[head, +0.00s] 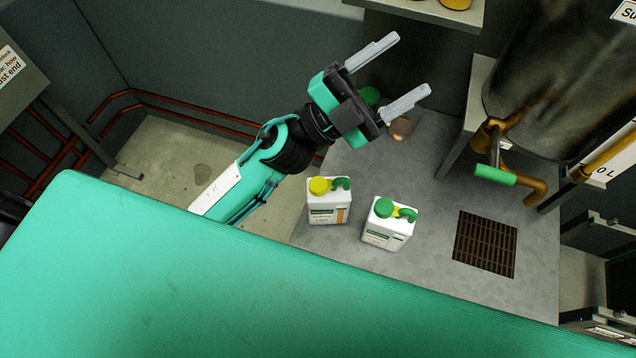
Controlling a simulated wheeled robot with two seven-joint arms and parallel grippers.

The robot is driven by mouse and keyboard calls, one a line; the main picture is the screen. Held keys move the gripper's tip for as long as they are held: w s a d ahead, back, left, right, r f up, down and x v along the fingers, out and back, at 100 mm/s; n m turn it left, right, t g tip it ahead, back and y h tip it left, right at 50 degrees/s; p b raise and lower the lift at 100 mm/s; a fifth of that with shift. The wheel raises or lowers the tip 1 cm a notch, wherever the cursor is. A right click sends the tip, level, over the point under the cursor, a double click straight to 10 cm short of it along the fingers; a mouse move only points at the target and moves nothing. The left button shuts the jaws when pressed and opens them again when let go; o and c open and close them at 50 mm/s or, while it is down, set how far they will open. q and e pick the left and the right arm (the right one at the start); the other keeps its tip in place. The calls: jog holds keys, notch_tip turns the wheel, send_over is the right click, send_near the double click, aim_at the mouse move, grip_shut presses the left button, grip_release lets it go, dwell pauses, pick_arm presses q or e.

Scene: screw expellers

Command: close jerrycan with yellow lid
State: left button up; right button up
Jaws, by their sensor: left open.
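A white jerrycan (328,211) with a label stands upright on the grey bench. A yellow lid (319,186) sits at its top left, beside a green handle (341,183). I cannot tell from here whether the lid is seated tight. Just to its right stands a second white jerrycan (387,231) with a green lid (384,208). My left gripper (408,66) is open and empty. It is up and to the right of the jerrycans in the picture, clear of both, with its fingers pointing to the upper right. My right gripper is not in view.
A green round thing (370,94) and a brownish round thing (401,129) show behind my left gripper, partly hidden. A metal vessel (560,75) with a green-handled tap (495,175) stands on the right. A brown grate (485,243) lies in the bench (440,200).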

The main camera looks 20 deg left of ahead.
pick_arm(q)
jog(key=s+d+f+m+g, duration=0.2)
jog(key=s+d+m+g, duration=0.5)
jog(key=m+g, duration=0.75)
jog(key=m+t+y, duration=0.1)
jog(key=m+y, duration=0.1)
jog(key=y, duration=1.9)
send_over(319, 184)
notch_tip(319, 184, down, 17)
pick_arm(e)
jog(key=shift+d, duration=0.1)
pick_arm(q)
notch_tip(319, 184, down, 9)
jog(key=shift+r, duration=0.2)
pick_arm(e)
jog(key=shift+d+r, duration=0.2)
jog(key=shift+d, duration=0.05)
